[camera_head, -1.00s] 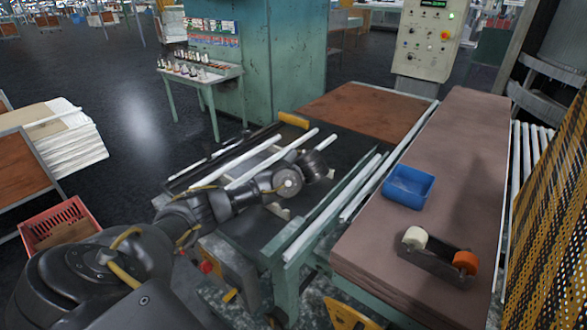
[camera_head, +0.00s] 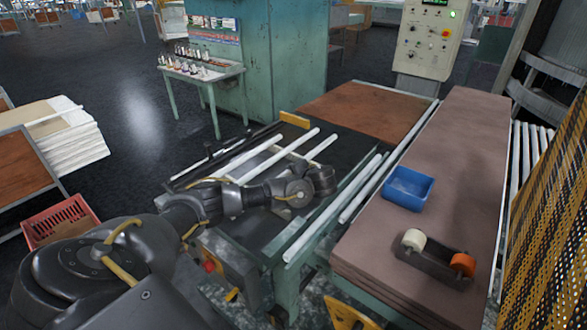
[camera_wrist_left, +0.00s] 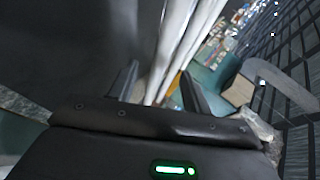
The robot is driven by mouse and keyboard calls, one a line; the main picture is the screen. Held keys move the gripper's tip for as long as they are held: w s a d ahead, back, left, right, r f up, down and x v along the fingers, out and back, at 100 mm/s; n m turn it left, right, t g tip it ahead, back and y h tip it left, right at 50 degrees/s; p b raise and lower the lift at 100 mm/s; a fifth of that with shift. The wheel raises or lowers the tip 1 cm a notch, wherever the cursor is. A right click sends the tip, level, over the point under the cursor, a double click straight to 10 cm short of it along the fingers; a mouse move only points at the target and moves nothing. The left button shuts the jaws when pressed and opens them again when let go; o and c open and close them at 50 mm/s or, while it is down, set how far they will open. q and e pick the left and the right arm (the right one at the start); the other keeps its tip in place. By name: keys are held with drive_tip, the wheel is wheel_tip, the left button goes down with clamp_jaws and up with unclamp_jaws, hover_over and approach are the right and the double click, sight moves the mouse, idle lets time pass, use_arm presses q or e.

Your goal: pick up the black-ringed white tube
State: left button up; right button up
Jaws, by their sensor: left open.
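Several white tubes lie on the dark machine bed, among them a long middle tube (camera_head: 290,152), a far left tube (camera_head: 240,155) and a short visible stretch of tube (camera_head: 322,147) just beyond my wrist. No black ring can be made out on any of them. My left gripper (camera_wrist_left: 158,90) is open in the left wrist view, with white tubes (camera_wrist_left: 176,45) showing between and beyond its fingers. I cannot tell whether it touches one. In the head view my wrist hides the fingers and part of the bed. My right gripper is in neither view.
More white tubes (camera_head: 335,208) lie along the bed's right edge. Beside them a brown-topped table (camera_head: 455,150) carries a blue bin (camera_head: 408,188) and a tape dispenser (camera_head: 437,262). A teal cabinet (camera_head: 285,60) and a control panel (camera_head: 428,40) stand behind.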

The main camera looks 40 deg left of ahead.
sight(290, 173)
use_arm(q)
drive_tip(key=shift+w+a+p, duration=0.15)
drive_tip(key=shift+a+p, duration=0.05)
drive_tip(key=shift+p, duration=0.1)
drive_tip(key=p+x, duration=0.1)
drive_tip(key=x, duration=0.3)
drive_tip(key=shift+w+r+p, duration=0.1)
drive_tip(key=shift+w+p, duration=0.15)
drive_tip(key=shift+p, duration=0.1)
drive_tip(key=shift+w+a+f, duration=0.1)
drive_tip(key=shift+a+f, duration=0.1)
drive_tip(key=shift+c, duration=0.3)
clamp_jaws()
drive_tip(key=shift+r, duration=0.15)
